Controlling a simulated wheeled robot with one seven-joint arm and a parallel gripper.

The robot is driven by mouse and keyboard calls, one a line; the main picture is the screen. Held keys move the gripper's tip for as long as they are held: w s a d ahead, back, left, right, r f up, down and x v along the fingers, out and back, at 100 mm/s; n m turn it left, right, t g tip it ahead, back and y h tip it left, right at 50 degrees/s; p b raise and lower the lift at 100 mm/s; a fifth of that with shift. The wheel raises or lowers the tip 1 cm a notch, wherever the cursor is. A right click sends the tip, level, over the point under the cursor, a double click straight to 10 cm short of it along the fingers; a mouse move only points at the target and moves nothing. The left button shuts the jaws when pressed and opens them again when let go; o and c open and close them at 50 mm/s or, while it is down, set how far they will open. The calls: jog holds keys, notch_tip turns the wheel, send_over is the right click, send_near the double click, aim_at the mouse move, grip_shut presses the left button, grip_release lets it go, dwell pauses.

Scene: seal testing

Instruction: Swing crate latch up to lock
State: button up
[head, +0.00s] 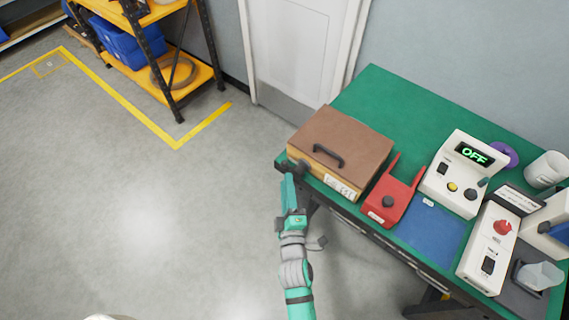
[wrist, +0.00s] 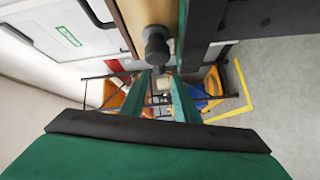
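The crate (head: 350,150) is a wooden box with a brown lid and a black lid handle (head: 328,155), standing at the left end of the green table. A dark latch knob (head: 301,167) sticks out at its left end. In the wrist view the latch knob (wrist: 157,45) is a dark grey round-ended piece on the crate's wooden side (wrist: 132,22). My gripper (head: 289,183) is beside that end, close to the knob. In the wrist view my gripper (wrist: 163,85) has its green fingers apart, with the knob's end near the gap between the tips. Contact cannot be told.
The green table (head: 385,95) also holds a red holder (head: 388,200), a white box reading OFF (head: 462,175) and a white switch box (head: 488,250) to the right. A yellow shelf rack (head: 150,80) stands back left. The floor (head: 140,220) left of the table is clear.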

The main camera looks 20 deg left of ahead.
aim_at(285, 163)
jog(key=x, duration=0.8)
grip_shut()
